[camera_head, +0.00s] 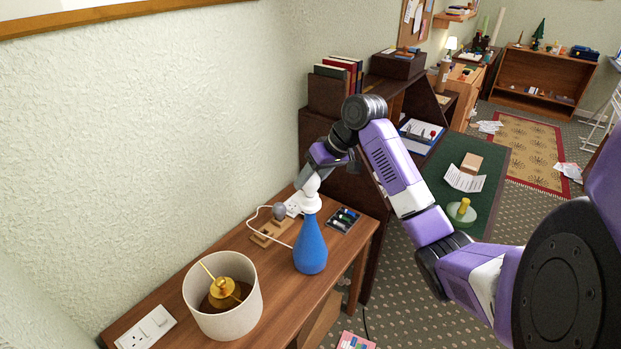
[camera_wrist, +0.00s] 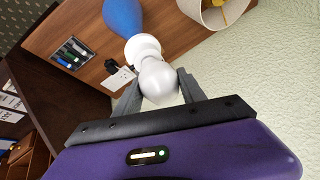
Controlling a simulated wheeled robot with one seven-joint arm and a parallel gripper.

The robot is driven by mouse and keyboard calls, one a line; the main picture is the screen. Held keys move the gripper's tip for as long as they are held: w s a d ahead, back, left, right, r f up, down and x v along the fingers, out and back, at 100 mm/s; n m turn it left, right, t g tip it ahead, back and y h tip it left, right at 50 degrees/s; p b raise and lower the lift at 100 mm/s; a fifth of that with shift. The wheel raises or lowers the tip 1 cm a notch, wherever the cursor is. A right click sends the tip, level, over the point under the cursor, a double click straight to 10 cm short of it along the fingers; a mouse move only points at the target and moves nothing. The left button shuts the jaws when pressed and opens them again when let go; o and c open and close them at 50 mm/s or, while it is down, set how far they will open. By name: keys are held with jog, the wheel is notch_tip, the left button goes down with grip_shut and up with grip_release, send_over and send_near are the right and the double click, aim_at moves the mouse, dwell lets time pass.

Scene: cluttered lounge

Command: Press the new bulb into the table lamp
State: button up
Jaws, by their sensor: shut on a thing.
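The table lamp is a blue bottle-shaped base (camera_head: 310,246) with a white socket (camera_head: 310,202) on top, standing upright on the wooden desk. My gripper (camera_head: 313,184) is right above the socket, pointing down. In the wrist view my gripper (camera_wrist: 158,82) is shut on a pale round bulb (camera_wrist: 157,86), one finger on each side. The bulb's neck end meets the white socket (camera_wrist: 143,47), in line with the blue base (camera_wrist: 124,16). The contact is hidden by the bulb, so I cannot tell how deep it sits.
A white lampshade (camera_head: 239,312) with brass parts inside stands at the desk's front left. A grey bulb (camera_head: 279,211) is at a wooden block (camera_head: 265,236) behind the lamp. A small tray (camera_head: 344,219) lies to the right. A white cord crosses the desk near a socket strip.

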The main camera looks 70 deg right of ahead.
jog(key=shift+f, duration=0.35)
jog(key=o, duration=1.5)
jog(key=shift+o, duration=0.2)
jog(key=shift+r, duration=0.1)
jog(key=shift+b+v, duration=0.75)
jog(key=shift+v, duration=3.1)
